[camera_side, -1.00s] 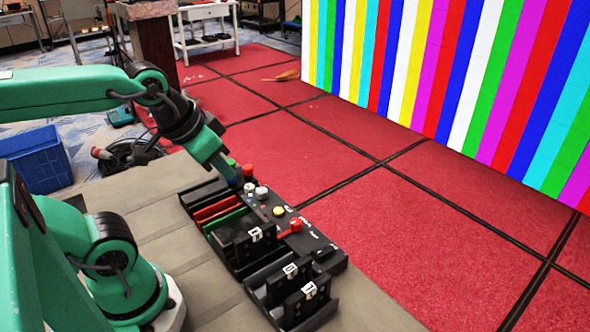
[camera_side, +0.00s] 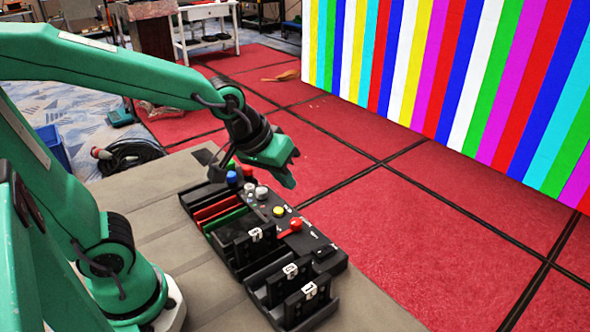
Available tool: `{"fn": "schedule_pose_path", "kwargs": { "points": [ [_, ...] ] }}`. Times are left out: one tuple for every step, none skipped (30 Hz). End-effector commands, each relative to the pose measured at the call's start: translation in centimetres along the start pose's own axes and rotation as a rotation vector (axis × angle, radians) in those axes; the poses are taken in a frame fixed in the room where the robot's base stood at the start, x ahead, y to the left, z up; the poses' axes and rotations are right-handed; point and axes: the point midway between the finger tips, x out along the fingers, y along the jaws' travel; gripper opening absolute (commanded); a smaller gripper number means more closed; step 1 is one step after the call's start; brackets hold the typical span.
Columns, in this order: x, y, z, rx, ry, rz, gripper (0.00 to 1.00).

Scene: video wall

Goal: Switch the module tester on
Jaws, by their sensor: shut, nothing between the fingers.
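The module tester is a long black unit (camera_side: 318,243) on the grey bench. Its top carries a blue button (camera_side: 231,178), a small red button (camera_side: 247,170), pale knobs (camera_side: 262,192), a yellow button (camera_side: 278,211) and a red knob or lever (camera_side: 296,224). Which of these is the power switch cannot be told; the labels are too small to read. Red and green modules (camera_side: 220,217) sit in slots along its left side. My gripper (camera_side: 291,181) is shut and empty. It appears above the tester's far right edge, apart from the controls.
Black holders with white number tags (camera_side: 290,270) stand at the tester's near end. The grey bench top (camera_side: 165,190) is clear to the left. Red floor tiles and a striped video wall (camera_side: 450,75) lie beyond. A coiled cable (camera_side: 130,155) lies at the back left.

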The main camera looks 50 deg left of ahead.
Motion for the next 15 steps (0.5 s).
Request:
{"fn": "schedule_pose_path", "kwargs": {
  "points": [
    [0.8, 0.6, -0.1, -0.017, -0.007, 0.004, 0.00],
    [1.3, 0.9, -0.2, -0.030, -0.010, 0.006, 0.00],
    [1.8, 1.3, -0.3, -0.047, -0.011, 0.011, 0.00],
    [2.3, 1.7, -0.4, -0.059, -0.013, 0.014, 0.00],
    [2.7, 2.0, -0.5, -0.073, -0.014, 0.017, 0.00],
    [3.3, 2.4, -0.6, -0.090, -0.016, 0.021, 0.00],
    [3.7, 2.8, -0.6, -0.101, -0.018, 0.024, 0.00],
    [4.1, 3.1, -0.6, -0.114, -0.019, 0.027, 0.00],
    [4.7, 3.4, -0.7, -0.130, -0.021, 0.030, 0.00],
    [5.0, 3.7, -0.7, -0.140, -0.022, 0.033, 0.00],
    [5.4, 4.0, -0.7, -0.150, -0.024, 0.035, 0.00],
    [5.8, 4.3, -0.7, -0.163, -0.025, 0.038, 0.00],
    [6.1, 4.6, -0.7, -0.172, -0.026, 0.041, 0.00],
    [6.4, 4.7, -0.7, -0.180, -0.027, 0.042, 0.00],
    [6.7, 5.0, -0.7, -0.189, -0.029, 0.044, 0.00]
  ]
}}
